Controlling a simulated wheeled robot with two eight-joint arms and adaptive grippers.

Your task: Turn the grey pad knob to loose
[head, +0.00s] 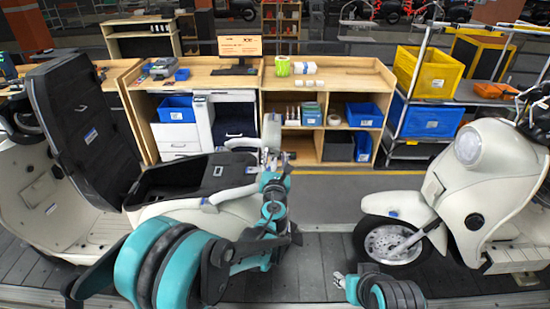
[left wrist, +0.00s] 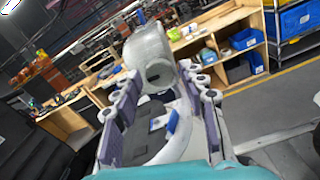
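A rounded light-grey part (head: 271,131), which looks like the grey pad, stands upright at the rear end of the left scooter (head: 178,206). In the left wrist view the grey pad (left wrist: 148,48) lies ahead, between and beyond the fingers. A darker spot shows on its lower end; I cannot tell whether this is the knob or read any setting. My left gripper (head: 277,160) is close to the pad in the head view. Its fingers are spread with nothing seen between them in the left wrist view (left wrist: 160,82). My right gripper (head: 342,281) is low at the bottom; its opening is unclear.
The left scooter's black seat (head: 75,120) is raised over its open compartment. A white grab rail (head: 232,194) runs beside my left arm. Another cream scooter (head: 475,190) stands at right on the slat conveyor (head: 325,255). A wooden bench (head: 335,80) stands behind.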

